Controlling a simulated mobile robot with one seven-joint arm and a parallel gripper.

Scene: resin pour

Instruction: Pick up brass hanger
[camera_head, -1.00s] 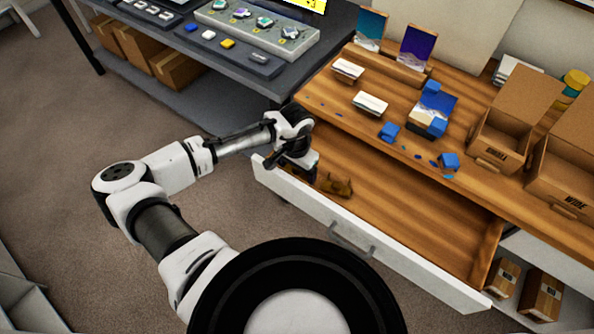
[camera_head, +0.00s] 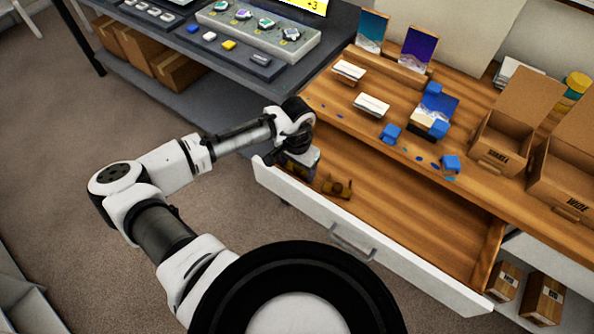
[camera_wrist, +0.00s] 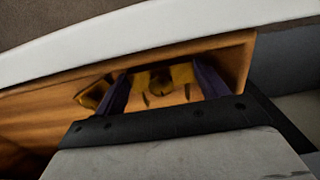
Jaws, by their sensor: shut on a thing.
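In the wrist view, my gripper (camera_wrist: 158,92) has its two dark purple fingers on either side of a brass hanger (camera_wrist: 160,80), and they are shut on it. The hanger is yellow-gold with a dark round spot in its middle. Another brass piece (camera_wrist: 93,96) shows just left of the left finger. In the head view, my gripper (camera_head: 303,174) is down inside the open drawer (camera_head: 415,232) at its left end. Brass pieces (camera_head: 339,187) show on the drawer floor just right of the gripper; the fingertips are mostly hidden there.
The drawer's white front (camera_head: 375,254) runs close beside my gripper. The wooden worktop (camera_head: 335,92) overhangs the back of the drawer and holds blue pieces, cards and open cardboard boxes (camera_head: 507,128). The drawer's right part is empty. A dark bench (camera_head: 270,85) stands to the left.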

